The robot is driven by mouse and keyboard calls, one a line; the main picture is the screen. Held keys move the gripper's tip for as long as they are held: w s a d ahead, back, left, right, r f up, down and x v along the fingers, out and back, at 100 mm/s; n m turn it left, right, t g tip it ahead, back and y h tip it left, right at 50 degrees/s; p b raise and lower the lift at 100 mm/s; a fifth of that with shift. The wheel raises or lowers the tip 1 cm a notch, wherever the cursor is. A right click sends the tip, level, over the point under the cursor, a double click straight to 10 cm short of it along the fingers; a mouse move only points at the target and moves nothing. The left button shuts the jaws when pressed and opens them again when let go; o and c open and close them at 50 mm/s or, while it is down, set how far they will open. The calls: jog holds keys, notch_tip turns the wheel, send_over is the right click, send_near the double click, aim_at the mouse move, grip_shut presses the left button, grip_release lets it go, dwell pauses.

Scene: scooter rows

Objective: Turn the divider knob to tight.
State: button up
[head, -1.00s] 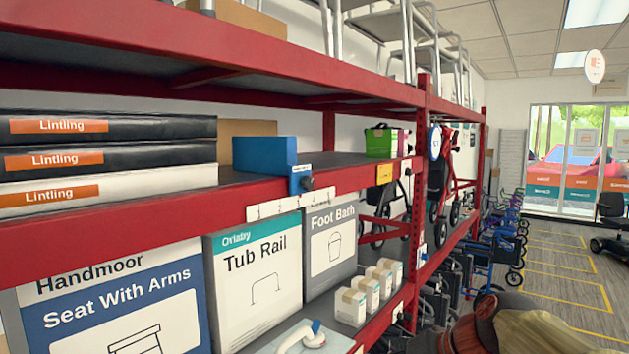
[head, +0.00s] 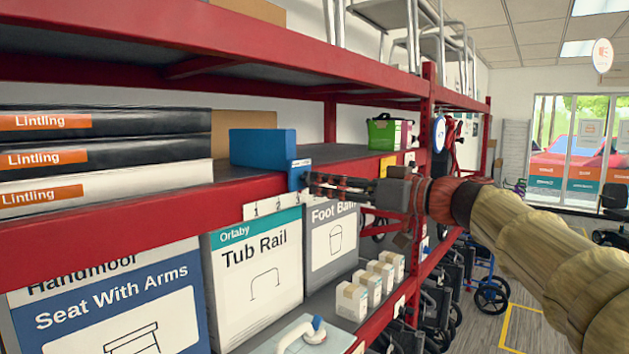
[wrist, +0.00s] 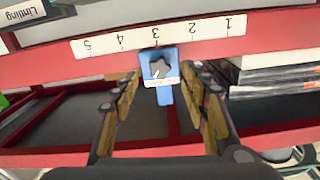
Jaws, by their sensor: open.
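The blue divider (head: 262,148) stands on the upper shelf, and its blue front plate (head: 296,174) hangs over the red shelf edge. In the wrist view the dark lobed knob (wrist: 159,67) sits on this plate, with a small label (wrist: 161,82) too small to read. The knob's setting cannot be told. My gripper (head: 314,183) reaches in from the right at the plate and hides the knob in the head view. In the wrist view my gripper (wrist: 163,78) is open, one finger each side of the plate, with gaps between fingers and knob.
A white numbered strip (head: 271,206) runs along the red shelf edge (head: 130,218); the plate is near its 3 in the wrist view. Lintling boxes (head: 100,150) lie left of the divider. A green box (head: 384,133) stands farther right. Tub Rail and Foot Bath boxes stand below.

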aim_at(308, 179)
jog(key=x, duration=0.4)
jog(key=shift+w+a+f, duration=0.1)
jog(key=shift+w+a, duration=0.15)
jog(key=shift+w, duration=0.05)
jog(key=c, duration=0.4)
jog(key=c, duration=0.7)
jog(key=shift+c, duration=0.3)
